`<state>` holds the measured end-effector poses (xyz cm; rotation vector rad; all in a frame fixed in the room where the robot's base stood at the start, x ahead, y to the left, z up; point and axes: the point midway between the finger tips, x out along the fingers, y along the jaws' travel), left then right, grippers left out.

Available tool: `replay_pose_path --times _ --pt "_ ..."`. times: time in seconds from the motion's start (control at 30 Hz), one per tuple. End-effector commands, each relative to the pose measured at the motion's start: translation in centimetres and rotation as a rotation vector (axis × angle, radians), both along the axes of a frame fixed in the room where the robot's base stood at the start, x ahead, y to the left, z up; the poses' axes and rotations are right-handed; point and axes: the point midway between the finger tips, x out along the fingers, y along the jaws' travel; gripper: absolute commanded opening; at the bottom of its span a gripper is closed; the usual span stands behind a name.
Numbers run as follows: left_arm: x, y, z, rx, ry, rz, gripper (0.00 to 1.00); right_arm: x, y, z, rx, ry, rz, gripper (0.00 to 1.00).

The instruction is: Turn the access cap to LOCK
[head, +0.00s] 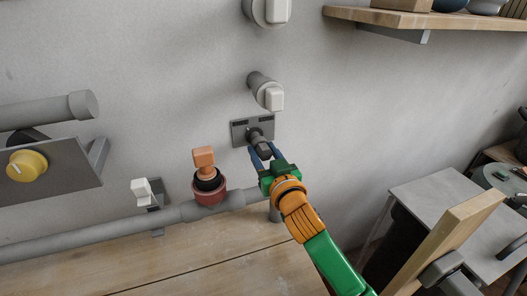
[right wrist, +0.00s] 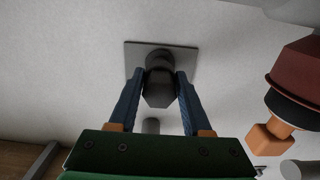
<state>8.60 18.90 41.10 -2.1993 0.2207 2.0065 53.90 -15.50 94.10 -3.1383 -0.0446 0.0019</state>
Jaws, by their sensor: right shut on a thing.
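The access cap (head: 263,148) is a dark grey knob on a square grey wall plate (head: 240,131), right of centre in the head view. In the right wrist view the cap (right wrist: 158,88) stands out from its plate (right wrist: 134,52) between my blue fingers. My right gripper (head: 262,154) is shut on the cap, one finger on each side. The plate has small dark marks near its top edge, too small to read. My left gripper is not in view.
An orange-handled valve (head: 204,158) on a red collar sits left of the cap on a grey pipe (head: 100,234). A white switch (head: 142,190) and a yellow knob (head: 27,165) are further left. A grey-white wall fitting (head: 268,92) is just above. The wooden bench (head: 200,262) is clear.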

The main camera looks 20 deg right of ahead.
Motion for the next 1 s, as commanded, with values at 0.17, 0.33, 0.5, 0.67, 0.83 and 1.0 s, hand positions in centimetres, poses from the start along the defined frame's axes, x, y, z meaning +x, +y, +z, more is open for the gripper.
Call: replay_pose_path --times 0.17,0.33,0.5,0.67,0.83,1.0 --pt "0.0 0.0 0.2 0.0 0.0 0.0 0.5 0.3 0.0 0.0 0.0 0.0 0.0 0.0" --pt "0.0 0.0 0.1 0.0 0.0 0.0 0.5 0.9 0.0 -0.1 0.0 0.0 -0.001 0.0" --pt "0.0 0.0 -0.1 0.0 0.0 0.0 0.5 1.5 0.0 -0.1 0.0 0.0 -0.001 0.0" --pt "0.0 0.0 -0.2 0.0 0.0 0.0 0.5 2.0 0.1 0.0 0.0 -0.001 0.0 0.0" --pt "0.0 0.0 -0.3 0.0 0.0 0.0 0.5 2.6 0.1 0.0 0.0 -0.001 0.0 0.0" --pt "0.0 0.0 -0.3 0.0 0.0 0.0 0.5 2.9 0.1 0.0 0.0 0.0 0.0 0.0"
